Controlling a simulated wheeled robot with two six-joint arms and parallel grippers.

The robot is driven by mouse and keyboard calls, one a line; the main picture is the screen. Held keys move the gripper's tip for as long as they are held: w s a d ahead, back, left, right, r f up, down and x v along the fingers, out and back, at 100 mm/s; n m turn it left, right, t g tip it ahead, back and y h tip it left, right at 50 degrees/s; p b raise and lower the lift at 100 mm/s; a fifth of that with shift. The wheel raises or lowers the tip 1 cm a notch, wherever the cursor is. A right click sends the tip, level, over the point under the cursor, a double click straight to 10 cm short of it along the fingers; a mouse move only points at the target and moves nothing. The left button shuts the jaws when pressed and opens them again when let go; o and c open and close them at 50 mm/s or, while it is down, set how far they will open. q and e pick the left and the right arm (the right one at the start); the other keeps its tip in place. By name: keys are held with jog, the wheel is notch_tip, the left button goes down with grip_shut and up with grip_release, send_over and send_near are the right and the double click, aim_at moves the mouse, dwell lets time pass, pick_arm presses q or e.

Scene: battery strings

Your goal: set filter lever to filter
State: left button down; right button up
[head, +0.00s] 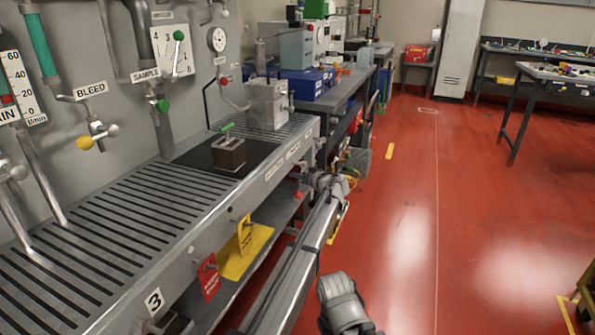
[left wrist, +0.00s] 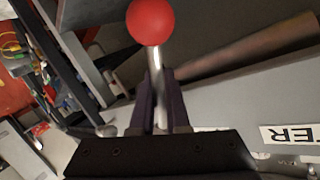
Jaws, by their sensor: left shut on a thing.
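The filter lever is a thin metal rod (left wrist: 158,104) with a red ball knob (left wrist: 151,21), in the left wrist view. My left gripper (left wrist: 157,76) is shut on the rod below the knob, one dark finger on each side. The end of a white label (left wrist: 290,135) reading "TER" lies to the right on the grey bench front. In the head view the red knob (head: 298,195) shows at the bench front, beside my left arm. The fingers are hard to make out there. My right gripper is not in view.
The slotted bench (head: 100,235) runs along the left wall, with a brown block (head: 229,155) on a dark mat.

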pick_arm(q)
jog(key=shift+s+m+p, duration=0.15)
jog(key=shift+m+p, duration=0.15)
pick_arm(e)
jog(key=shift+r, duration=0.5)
pick_arm(q)
jog(key=shift+g, duration=0.3)
jog(key=c, duration=0.9)
grip_release()
jog(key=shift+s, duration=0.1)
